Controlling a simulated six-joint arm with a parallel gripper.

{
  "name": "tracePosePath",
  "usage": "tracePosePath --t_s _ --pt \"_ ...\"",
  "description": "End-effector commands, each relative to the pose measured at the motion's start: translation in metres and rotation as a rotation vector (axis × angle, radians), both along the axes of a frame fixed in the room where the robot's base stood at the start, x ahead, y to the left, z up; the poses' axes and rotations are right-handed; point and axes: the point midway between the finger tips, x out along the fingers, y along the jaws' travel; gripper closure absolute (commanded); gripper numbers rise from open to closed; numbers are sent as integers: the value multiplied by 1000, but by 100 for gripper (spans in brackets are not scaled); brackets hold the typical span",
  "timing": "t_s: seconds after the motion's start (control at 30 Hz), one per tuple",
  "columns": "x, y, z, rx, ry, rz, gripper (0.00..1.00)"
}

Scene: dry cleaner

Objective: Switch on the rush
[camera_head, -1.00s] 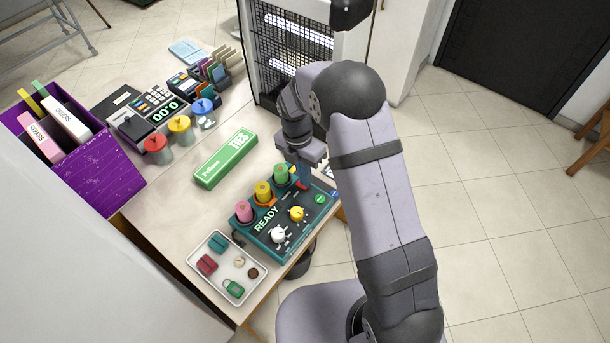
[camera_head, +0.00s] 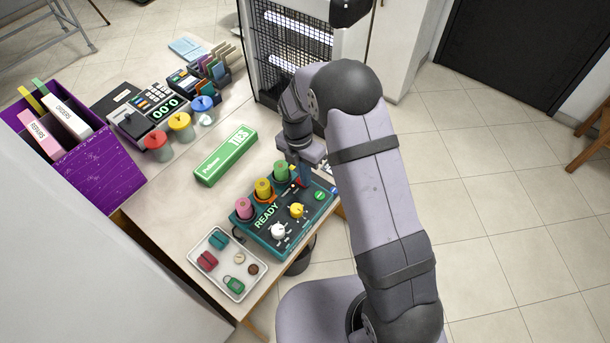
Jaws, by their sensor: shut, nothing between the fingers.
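A teal control box (camera_head: 293,232) with a dark top stands near the right edge of the counter. Its display (camera_head: 265,215) reads READY. It carries a white knob (camera_head: 278,231), a yellow knob (camera_head: 297,210) and a green round button (camera_head: 319,195). Pink, yellow and green spools stand along its back edge. My gripper (camera_head: 303,182) points down over the far right part of the box, just right of the green spool (camera_head: 281,169). It is shut and empty. Its tips are small and partly hidden by my wrist, so I cannot tell whether they touch the box. No label reading rush is legible.
A white tray (camera_head: 238,289) with small items lies left of the box. A green TIES box (camera_head: 226,156) lies behind it. Lidded jars, a till (camera_head: 160,102) and a purple bin (camera_head: 95,170) stand farther left. Bare counter lies between tray and bin.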

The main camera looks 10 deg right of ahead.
Motion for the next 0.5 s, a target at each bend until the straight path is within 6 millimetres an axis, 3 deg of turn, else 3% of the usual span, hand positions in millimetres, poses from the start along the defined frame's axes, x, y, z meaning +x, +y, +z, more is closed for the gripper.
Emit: tracePosePath --t_s 0.5 --pt "10 11 1 1 1 0 100"
